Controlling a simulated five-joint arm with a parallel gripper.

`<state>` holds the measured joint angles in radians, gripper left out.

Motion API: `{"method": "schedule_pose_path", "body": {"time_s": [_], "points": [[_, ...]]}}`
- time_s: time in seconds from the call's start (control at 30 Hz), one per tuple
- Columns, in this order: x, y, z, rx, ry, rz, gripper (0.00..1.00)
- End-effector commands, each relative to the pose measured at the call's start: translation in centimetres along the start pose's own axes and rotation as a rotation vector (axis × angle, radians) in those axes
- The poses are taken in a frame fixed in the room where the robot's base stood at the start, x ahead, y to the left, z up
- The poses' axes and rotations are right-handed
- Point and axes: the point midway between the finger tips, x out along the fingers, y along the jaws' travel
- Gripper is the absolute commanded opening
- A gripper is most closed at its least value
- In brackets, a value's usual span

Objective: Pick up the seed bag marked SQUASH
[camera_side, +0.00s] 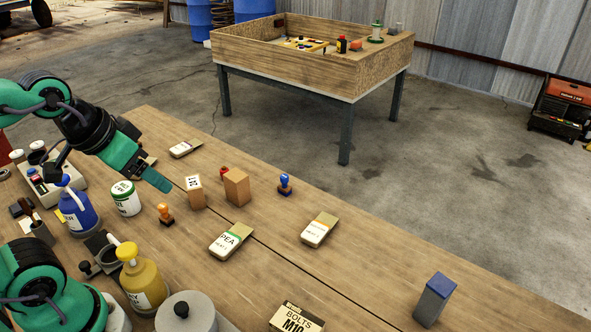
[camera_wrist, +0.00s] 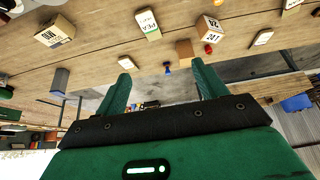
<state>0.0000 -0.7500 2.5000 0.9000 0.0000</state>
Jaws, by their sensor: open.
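My gripper (camera_side: 153,168) is in the air above the left part of the wooden table in the side view, with its fingers open and empty. In the wrist view its two green fingers (camera_wrist: 162,78) stand wide apart. A seed bag reading PEA (camera_side: 231,239) lies on the table, and it also shows in the wrist view (camera_wrist: 148,23). A third pale-labelled bag (camera_side: 185,148) lies near the back edge. I cannot read SQUASH on any bag; another object behind my gripper is mostly hidden.
Wooden blocks (camera_side: 237,187), a blue stamp (camera_side: 285,185) and an orange stamp (camera_side: 165,214) stand between the bags. A green-labelled can (camera_side: 125,198), a blue bottle (camera_side: 76,208) and a yellow bottle (camera_side: 141,276) stand at left. A BOLTS box (camera_side: 296,319) is in front.

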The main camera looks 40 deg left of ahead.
Motion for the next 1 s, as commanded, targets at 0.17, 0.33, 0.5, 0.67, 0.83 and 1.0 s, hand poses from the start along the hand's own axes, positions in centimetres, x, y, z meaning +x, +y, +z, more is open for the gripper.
{"method": "schedule_pose_path", "body": {"time_s": [0.17,0.33,0.5,0.67,0.83,1.0], "points": [[0.0,0.1,-0.2,-0.001,-0.003,0.001,0.71],[0.2,0.3,-1.2,-0.004,-0.021,0.006,0.71],[0.7,0.9,-3.2,-0.011,-0.055,0.015,0.71],[1.6,1.7,-5.4,-0.019,-0.095,0.023,0.71],[2.9,2.7,-7.8,-0.028,-0.136,0.029,0.71],[4.6,3.9,-9.9,-0.035,-0.179,0.033,0.71]]}}
